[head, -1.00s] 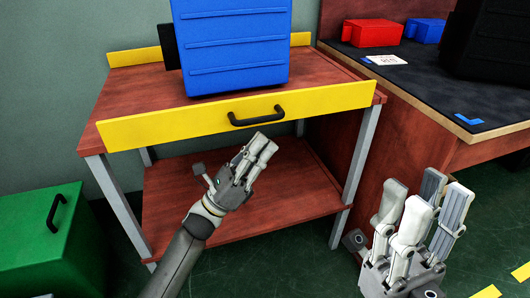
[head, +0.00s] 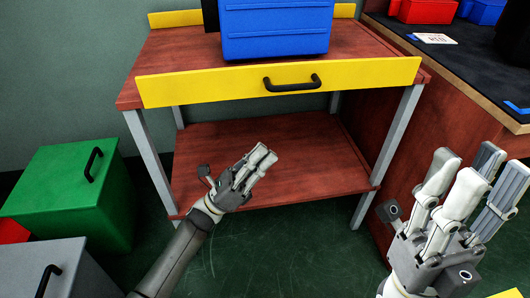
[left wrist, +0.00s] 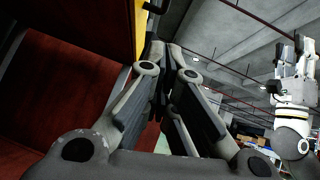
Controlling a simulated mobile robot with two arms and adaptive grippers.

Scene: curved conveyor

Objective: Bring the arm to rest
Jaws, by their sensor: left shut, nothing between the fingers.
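My left gripper (head: 262,157) is shut and empty in the head view. It is in front of the cart's lower shelf, below the yellow front panel, and I see nothing in its fingers. In the left wrist view its fingers (left wrist: 163,65) come together near the middle. My right gripper (head: 475,175) stands at the right of the head view with its fingers pointing up, spread apart and empty. It also shows at the right edge of the left wrist view (left wrist: 295,65).
A wooden cart (head: 160,70) with a yellow panel (head: 200,86) and black handle carries a blue box (head: 275,30). A green box (head: 65,185) and a grey box (head: 45,265) stand at the left. A dark-topped workbench (head: 460,60) with red and blue bins is at the right.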

